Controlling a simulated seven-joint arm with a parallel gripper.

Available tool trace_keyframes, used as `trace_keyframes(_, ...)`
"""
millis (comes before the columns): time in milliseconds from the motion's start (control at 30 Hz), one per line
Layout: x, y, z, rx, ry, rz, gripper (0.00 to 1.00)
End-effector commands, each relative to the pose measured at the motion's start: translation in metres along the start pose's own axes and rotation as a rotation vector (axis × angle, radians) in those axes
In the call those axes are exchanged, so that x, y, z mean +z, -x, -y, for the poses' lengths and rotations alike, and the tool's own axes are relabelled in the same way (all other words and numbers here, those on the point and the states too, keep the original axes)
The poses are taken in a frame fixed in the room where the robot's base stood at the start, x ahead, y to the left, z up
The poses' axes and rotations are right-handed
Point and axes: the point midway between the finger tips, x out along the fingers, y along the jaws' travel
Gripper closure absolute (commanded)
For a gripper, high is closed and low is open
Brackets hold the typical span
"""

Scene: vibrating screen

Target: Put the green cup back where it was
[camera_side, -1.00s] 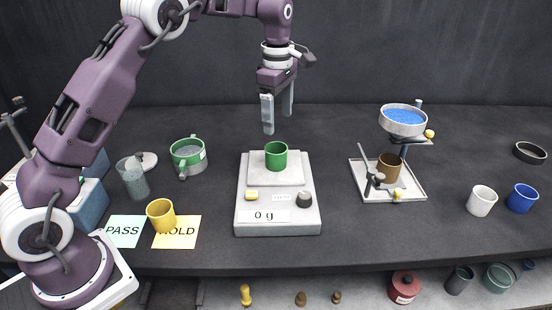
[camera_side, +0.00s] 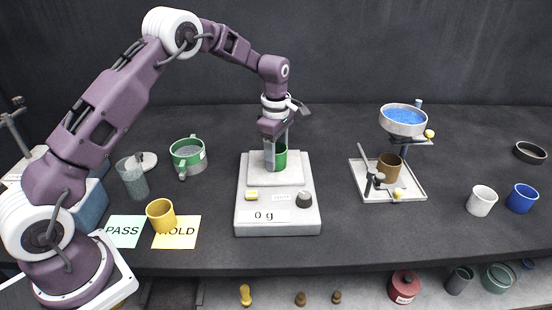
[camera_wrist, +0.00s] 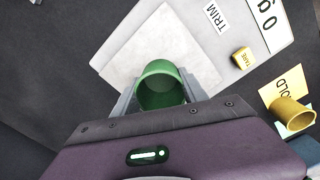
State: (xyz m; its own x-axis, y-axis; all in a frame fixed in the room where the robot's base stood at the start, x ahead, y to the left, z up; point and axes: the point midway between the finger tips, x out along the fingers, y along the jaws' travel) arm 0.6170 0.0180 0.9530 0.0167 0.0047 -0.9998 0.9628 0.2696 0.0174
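The green cup (camera_side: 281,158) stands upright on the pan of the white scale (camera_side: 249,214), whose display reads 0 g. My gripper (camera_side: 276,160) is lowered over the cup from above, its fingers down at the cup's sides. In the wrist view the green cup (camera_wrist: 160,86) sits between my two fingers, one on each side of it. The fingers look spread around the cup; small gaps or contact are hard to tell.
A brown cup (camera_side: 390,167) stands under a funnel of blue material (camera_side: 404,121). White (camera_side: 481,201) and blue (camera_side: 522,198) cups stand at right. The table between scale and funnel stand is clear.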

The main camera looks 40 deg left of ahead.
Motion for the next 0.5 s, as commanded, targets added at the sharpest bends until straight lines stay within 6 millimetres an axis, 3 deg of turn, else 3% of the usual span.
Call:
trace_keyframes(33,0.000,0.000,0.000,0.000,0.000,0.000,0.67)
trace_keyframes(167,0.000,0.000,0.000,0.000,0.000,0.000,0.93)
trace_keyframes(200,0.000,0.000,0.000,0.000,0.000,0.000,0.95)
trace_keyframes(367,0.000,0.003,0.000,0.001,0.000,0.000,0.95)
trace_keyframes(500,0.000,0.029,-0.002,0.005,-0.001,0.000,0.95)
